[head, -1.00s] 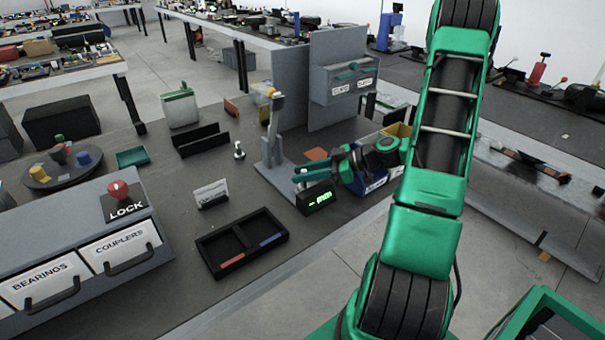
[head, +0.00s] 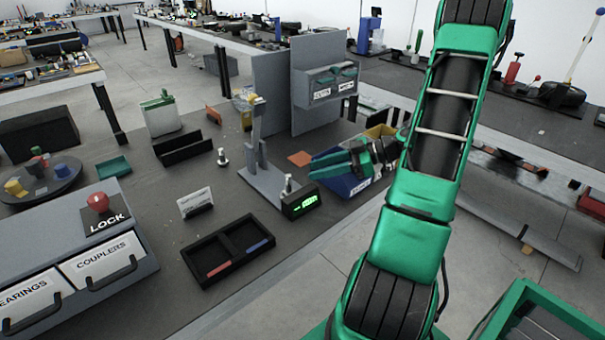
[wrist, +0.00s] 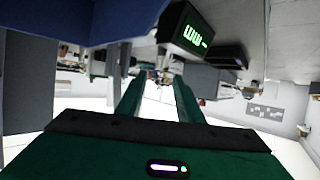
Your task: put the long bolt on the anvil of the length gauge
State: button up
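The length gauge has a grey base plate (head: 262,187), an upright post (head: 257,128) and a black readout (head: 301,204) with green digits. The readout also shows, upside down, in the wrist view (wrist: 190,36). A small silver bolt (head: 288,184) stands upright at the gauge's front end, just behind the readout; its exact seat is too small to tell. Another bolt (head: 222,157) stands upright on the bench left of the gauge. My gripper (head: 314,168) is right of the gauge, apart from the bolt. Its green fingers are spread and empty in the wrist view (wrist: 158,92).
A blue bin (head: 350,188) lies under my gripper. A black two-compartment tray (head: 190,262) is in front of the gauge, with a white card (head: 195,203) behind it. A grey panel with a labelled box (head: 325,85) stands behind.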

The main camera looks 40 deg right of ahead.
jog(key=s+a+r+m+g+h, duration=0.1)
jog(key=s+a+m+g+h, duration=0.4)
jog(key=s+a+g, duration=0.25)
jog(key=s+a+r+m+g+h, duration=0.1)
jog(key=s+r+m+h, duration=0.1)
jog(key=s+m, duration=0.3)
jog(key=s+a+r+m+h, duration=0.1)
jog(key=s+r+m, duration=0.3)
jog(key=s, duration=0.5)
jog(key=shift+s+r+m+g+h, duration=0.2)
jog(key=shift+s+m+g+h, duration=0.2)
jog(key=shift+m+h, duration=0.45)
jog(key=shift+w, duration=0.15)
